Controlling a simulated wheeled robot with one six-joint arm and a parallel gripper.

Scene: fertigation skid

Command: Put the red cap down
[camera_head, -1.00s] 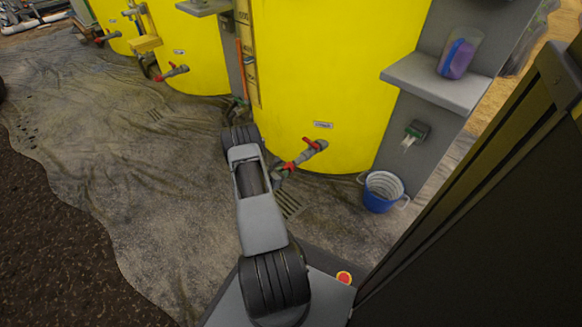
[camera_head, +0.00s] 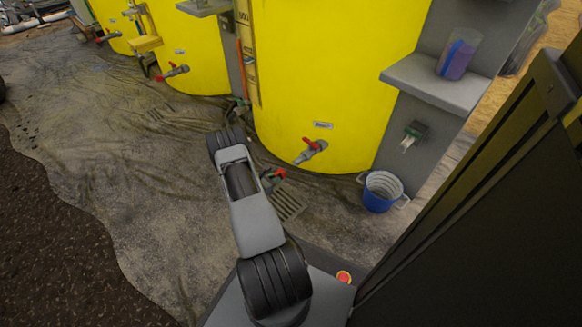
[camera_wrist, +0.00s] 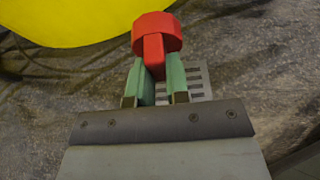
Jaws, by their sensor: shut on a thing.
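The red cap (camera_wrist: 157,33) is held at the tips of my gripper (camera_wrist: 158,78) in the wrist view. It has a round, faceted body and a tab running down between the two green fingers. The fingers are shut on this tab. In the head view the red cap (camera_head: 280,173) shows small beside my gripper (camera_head: 270,181), above the wet floor and just in front of the large yellow tank (camera_head: 330,70). The underside of the cap is hidden.
A grey valve with a red handle (camera_head: 311,149) juts from the tank, right of my gripper. A floor grate (camera_head: 288,205) lies below. A blue bucket (camera_head: 379,195) stands at the right. A grey shelf (camera_head: 430,82) holds a purple-filled jug (camera_head: 458,58). Floor to the left is clear.

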